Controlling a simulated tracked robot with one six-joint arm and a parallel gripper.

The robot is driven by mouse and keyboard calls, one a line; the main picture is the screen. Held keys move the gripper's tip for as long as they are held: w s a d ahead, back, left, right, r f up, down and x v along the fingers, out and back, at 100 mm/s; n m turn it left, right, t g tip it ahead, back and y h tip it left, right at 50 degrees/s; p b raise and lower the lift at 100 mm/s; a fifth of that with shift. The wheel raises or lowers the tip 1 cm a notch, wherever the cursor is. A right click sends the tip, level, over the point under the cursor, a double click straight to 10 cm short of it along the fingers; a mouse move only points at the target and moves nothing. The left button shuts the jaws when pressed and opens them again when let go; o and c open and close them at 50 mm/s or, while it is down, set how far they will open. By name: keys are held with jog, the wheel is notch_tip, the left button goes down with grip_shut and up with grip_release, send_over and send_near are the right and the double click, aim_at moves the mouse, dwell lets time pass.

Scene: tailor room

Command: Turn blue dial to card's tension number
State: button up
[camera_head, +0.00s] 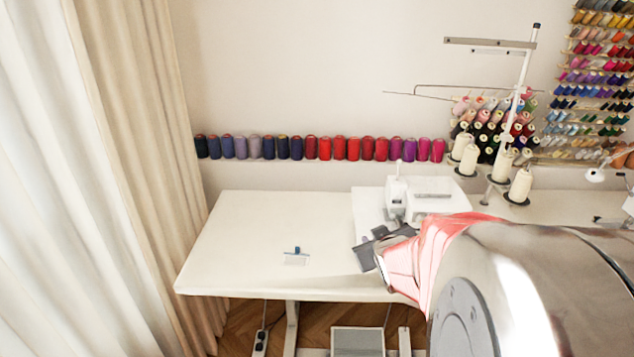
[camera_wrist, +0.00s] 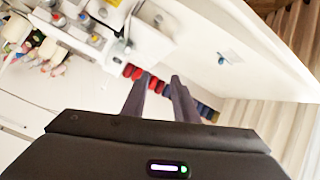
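The white sewing machine (camera_head: 432,197) stands on the right part of the table. In the wrist view it shows at the top left (camera_wrist: 118,15), with small coloured dials on it; a blue dial (camera_wrist: 84,17) sits among red, yellow and green ones. The card (camera_head: 296,259), small and white with a blue clip on top, stands on the table left of the machine; in the wrist view it is a small white and blue shape (camera_wrist: 222,59). Its number is too small to read. My gripper (camera_wrist: 162,77) is open and empty, its fingers apart; in the head view it is in front of the machine (camera_head: 368,252).
The white table (camera_head: 250,225) is clear around the card. A row of thread spools (camera_head: 310,148) lines the wall. Cone spools (camera_head: 520,184) and a thread stand (camera_head: 522,85) rise behind the machine. A curtain (camera_head: 140,150) hangs at the left.

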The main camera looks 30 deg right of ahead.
jog(key=s+d+f+t+h, duration=0.1)
jog(key=s+d+f, duration=0.15)
jog(key=d, duration=0.35)
jog(key=s+d+f+t, duration=0.1)
jog(key=d+f+t, duration=0.15)
jog(key=d, duration=0.25)
jog(key=s+d+f+m+t+h, duration=0.1)
jog(key=s+d, duration=0.3)
jog(key=s, duration=0.4)
jog(key=shift+s+d+f+m+t+h, duration=0.15)
jog(key=shift+s+f+m+t+h, duration=0.2)
jog(key=shift+f+h, duration=0.5)
jog(key=shift+w, duration=0.15)
jog(key=x, duration=1.3)
jog(key=shift+w+d, duration=0.2)
jog(key=shift+w, duration=0.1)
